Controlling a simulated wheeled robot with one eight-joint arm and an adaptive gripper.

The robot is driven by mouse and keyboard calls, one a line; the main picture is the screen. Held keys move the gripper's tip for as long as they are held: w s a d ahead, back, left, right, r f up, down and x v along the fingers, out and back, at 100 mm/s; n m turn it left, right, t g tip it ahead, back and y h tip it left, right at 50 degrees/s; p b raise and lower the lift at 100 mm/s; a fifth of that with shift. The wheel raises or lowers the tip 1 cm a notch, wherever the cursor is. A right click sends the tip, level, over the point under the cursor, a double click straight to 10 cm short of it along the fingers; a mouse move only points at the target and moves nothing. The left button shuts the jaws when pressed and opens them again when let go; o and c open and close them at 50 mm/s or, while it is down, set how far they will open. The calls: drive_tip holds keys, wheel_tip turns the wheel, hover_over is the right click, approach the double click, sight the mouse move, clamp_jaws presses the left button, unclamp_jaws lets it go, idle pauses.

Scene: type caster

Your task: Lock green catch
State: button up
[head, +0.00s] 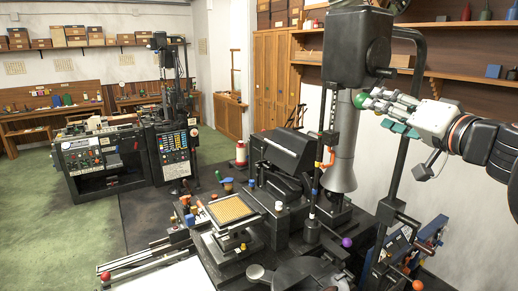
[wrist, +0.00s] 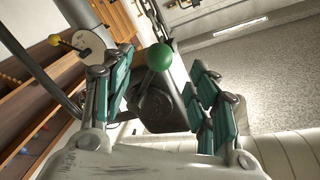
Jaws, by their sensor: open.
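The green catch shows as a round green knob (head: 360,100) in the head view, just left of my gripper's fingertips and in front of a grey funnel-shaped pipe. My gripper (head: 378,109) is open, with teal finger pads, and points left. In the wrist view the green knob (wrist: 159,56) appears between the two spread fingers of my gripper (wrist: 163,68), near their tips. The fingers do not visibly close on it. Whether a finger touches the knob I cannot tell. The knob's mount is partly hidden.
The black casting machine (head: 357,48) stands around the knob, with a black bent pipe (head: 417,75) close to my gripper. Wooden shelves (head: 460,80) line the wall behind.

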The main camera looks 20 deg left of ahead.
sight(363, 102)
drive_tip(key=x, duration=0.8)
drive_tip(key=shift+w, duration=0.15)
clamp_jaws()
drive_tip(key=shift+r+p, duration=0.1)
drive_tip(key=shift+p, duration=0.2)
